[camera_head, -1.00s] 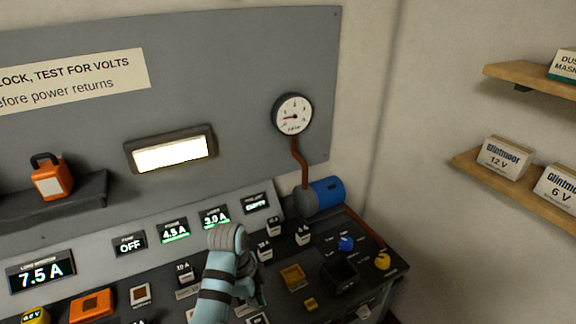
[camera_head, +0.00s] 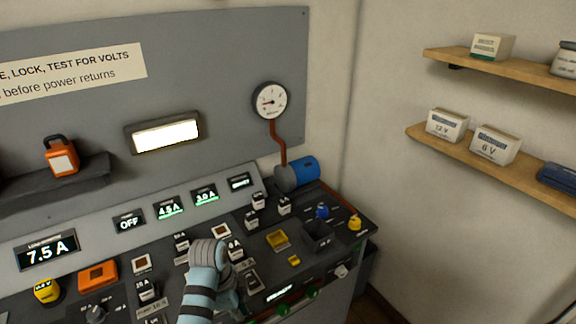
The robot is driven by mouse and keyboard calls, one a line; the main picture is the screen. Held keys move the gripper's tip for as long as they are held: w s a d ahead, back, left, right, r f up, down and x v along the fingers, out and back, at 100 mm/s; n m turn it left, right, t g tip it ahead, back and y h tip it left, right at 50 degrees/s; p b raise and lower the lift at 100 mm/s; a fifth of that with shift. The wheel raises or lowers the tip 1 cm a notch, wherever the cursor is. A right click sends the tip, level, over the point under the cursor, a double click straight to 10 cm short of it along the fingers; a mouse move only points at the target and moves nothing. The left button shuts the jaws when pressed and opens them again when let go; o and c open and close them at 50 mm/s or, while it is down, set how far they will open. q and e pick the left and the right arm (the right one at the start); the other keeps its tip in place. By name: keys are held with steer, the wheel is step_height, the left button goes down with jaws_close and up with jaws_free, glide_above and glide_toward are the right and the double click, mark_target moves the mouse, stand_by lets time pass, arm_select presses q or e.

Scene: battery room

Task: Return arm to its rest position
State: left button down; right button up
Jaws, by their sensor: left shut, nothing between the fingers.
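My left arm (camera_head: 203,290), pale blue with dark bands and a grey joint, comes up from the bottom edge over the middle of the control desk (camera_head: 330,235). My left gripper (camera_head: 232,297) is largely hidden behind the wrist, low over the desk. It is shut and holds nothing. I cannot tell how far its tips are from the desk top. My right gripper is not in view.
Lit displays (camera_head: 170,208) stand behind. A gauge (camera_head: 270,101) hangs on the grey panel. Shelves with boxes (camera_head: 495,145) are at right.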

arm_select(q)
steer(key=s+a+f+n+b, duration=0.1)
steer(key=s+a+f+n, duration=0.2)
steer(key=f, duration=0.5)
steer(key=s+a+f+n+y+b, duration=0.1)
steer(key=s+f+n, duration=0.1)
steer(key=s+f, duration=0.45)
steer(key=s+a+f+n+b, duration=0.1)
steer(key=s+a+f+n, duration=0.15)
steer(key=f, duration=0.75)
steer(key=s+a+f+n+b, duration=0.1)
steer(key=s+a+f+n, duration=0.1)
steer(key=s, duration=0.7)
steer(key=s+a+f+n+y, duration=0.1)
steer(key=s+a+f+n, duration=0.2)
steer(key=s+f, duration=0.4)
steer(key=s+a+f+n+t+b, duration=0.1)
steer(key=s+a+f+n, duration=0.2)
steer(key=s, duration=0.8)
steer(key=shift+f+n+b, duration=0.3)
steer(key=shift+f+n, duration=0.05)
steer(key=shift+f, duration=0.55)
steer(key=shift+a, duration=0.15)
